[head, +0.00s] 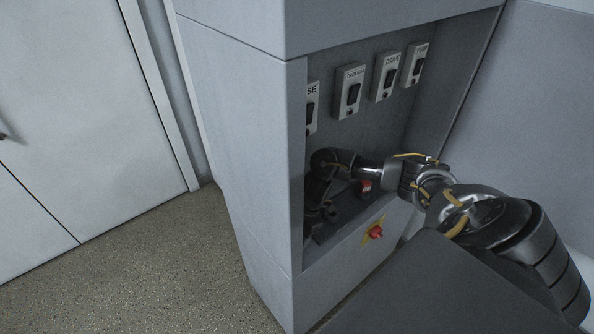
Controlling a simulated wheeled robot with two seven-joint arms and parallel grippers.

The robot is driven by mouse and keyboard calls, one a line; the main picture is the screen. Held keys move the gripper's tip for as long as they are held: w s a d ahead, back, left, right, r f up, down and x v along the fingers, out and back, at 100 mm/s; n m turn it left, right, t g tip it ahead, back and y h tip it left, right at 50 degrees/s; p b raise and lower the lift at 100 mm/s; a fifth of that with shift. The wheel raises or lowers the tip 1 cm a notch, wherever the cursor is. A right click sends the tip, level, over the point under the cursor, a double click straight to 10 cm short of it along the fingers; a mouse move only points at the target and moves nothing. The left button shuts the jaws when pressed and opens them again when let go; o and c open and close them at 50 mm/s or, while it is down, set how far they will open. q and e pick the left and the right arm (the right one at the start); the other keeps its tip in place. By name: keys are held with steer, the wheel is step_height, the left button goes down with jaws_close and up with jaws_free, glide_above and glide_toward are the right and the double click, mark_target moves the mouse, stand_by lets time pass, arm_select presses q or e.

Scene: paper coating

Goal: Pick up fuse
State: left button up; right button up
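No fuse can be made out for certain. A small red piece with pale lettering (365,187) sits low in the cabinet recess, just below my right forearm; I cannot tell what it is. My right arm reaches in from the right and bends down at the recess's left side. My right gripper (321,212) is low there, dark and partly hidden by the cabinet's left front edge. I cannot tell whether it is open or holds anything. My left gripper is not in view.
The grey cabinet (235,130) has a recess with several labelled switch boxes, one reading "SE" at its visible end (312,108). A red knob on a yellow plate (376,232) is on the front below. White doors (80,110) stand left; the speckled floor (150,270) is clear.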

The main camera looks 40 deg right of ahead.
steer(key=shift+c, duration=0.3)
steer(key=c, duration=1)
